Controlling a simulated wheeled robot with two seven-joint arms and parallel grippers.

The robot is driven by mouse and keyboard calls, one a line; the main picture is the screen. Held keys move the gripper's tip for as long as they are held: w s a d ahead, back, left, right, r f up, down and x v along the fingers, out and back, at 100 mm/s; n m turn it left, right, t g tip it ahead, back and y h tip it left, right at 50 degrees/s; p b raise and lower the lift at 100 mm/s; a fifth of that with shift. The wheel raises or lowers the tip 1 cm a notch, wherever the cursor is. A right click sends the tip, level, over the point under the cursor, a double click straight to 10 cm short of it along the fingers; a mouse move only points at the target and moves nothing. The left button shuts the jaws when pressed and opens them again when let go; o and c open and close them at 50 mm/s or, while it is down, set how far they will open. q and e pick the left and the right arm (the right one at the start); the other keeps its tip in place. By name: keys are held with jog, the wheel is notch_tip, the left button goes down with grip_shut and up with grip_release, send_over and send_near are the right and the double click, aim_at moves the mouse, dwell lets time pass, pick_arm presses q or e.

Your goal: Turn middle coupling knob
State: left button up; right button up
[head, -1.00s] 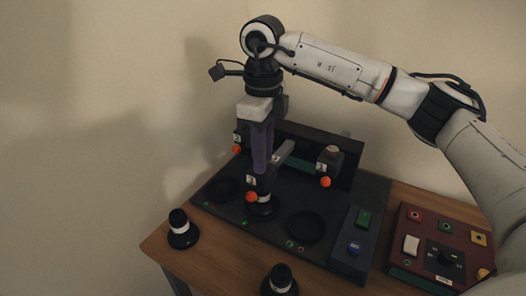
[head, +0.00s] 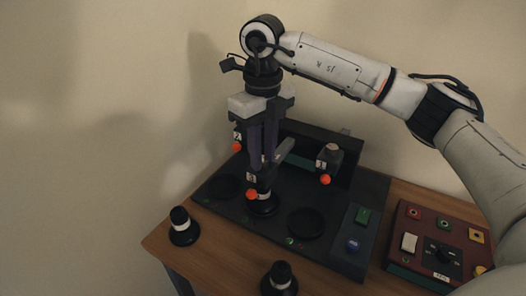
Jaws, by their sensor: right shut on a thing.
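My right gripper (head: 263,163) points straight down with its fingers close together over the middle coupling, the one with tag 3 (head: 251,178) and an orange ball (head: 251,195). It is shut on the knob on top of that coupling; the fingers hide the knob. Below the coupling, a black lens (head: 263,205) with a pale band stands on the console. The right coupling, tag 1 (head: 321,165), has a bare beige knob (head: 333,147) and an orange ball. The left coupling, tag 2 (head: 237,135), is partly hidden behind my gripper. My left gripper is out of view.
The dark console (head: 350,200) has empty round seats at left (head: 223,187) and right (head: 306,222), and green and blue buttons. A red control box (head: 410,222) is at right.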

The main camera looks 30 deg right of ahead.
aim_at(263, 159)
jog(key=shift+r, duration=0.1)
jog(key=o, duration=1.1)
jog(key=shift+c, duration=0.2)
notch_tip(263, 159, up, 10)
jog(key=shift+r, duration=0.1)
